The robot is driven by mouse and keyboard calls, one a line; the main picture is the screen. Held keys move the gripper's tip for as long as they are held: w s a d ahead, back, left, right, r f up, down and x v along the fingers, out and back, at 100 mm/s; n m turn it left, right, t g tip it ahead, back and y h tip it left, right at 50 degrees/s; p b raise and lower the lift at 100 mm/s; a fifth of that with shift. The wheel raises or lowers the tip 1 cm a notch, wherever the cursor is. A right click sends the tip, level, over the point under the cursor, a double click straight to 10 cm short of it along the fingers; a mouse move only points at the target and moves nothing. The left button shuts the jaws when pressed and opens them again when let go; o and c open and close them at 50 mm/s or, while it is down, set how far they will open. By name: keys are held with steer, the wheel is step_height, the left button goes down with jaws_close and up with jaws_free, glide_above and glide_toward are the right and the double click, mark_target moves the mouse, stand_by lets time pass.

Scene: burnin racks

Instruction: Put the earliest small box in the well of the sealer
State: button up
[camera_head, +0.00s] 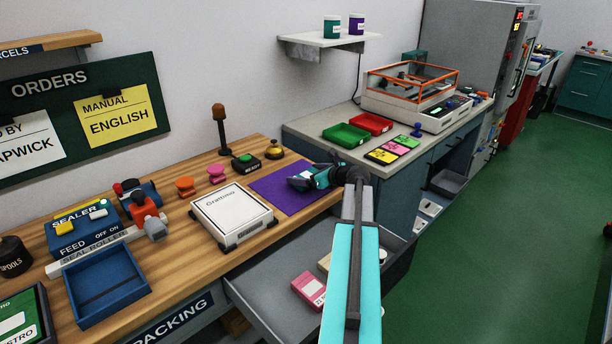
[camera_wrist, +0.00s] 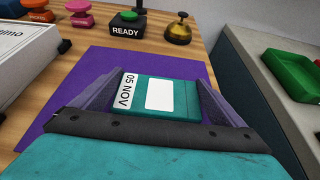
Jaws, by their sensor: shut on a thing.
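A small teal box (camera_wrist: 160,97) with a white label reading "05 NOV" is between the fingers of my gripper (camera_wrist: 158,104). In the head view my gripper (camera_head: 312,180) is over the purple mat (camera_head: 265,190), and I cannot tell whether the box touches the mat. The sealer (camera_head: 82,230) stands at the left of the wooden bench. Its blue square well (camera_head: 128,298) is in front of it and looks empty. A pink small box (camera_head: 308,289) lies in the open drawer below the bench, with another pale box (camera_head: 325,262) partly hidden by my arm.
A white box marked "Grattimo" (camera_head: 232,213) sits in a dark holder between mat and sealer. The open drawer (camera_head: 262,290) juts out in front.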

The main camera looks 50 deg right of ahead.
steer(key=shift+f, duration=0.2)
steer(key=o, duration=0.8)
steer(key=shift+r, duration=0.15)
steer(key=v, duration=1.2)
steer(key=shift+b, duration=0.4)
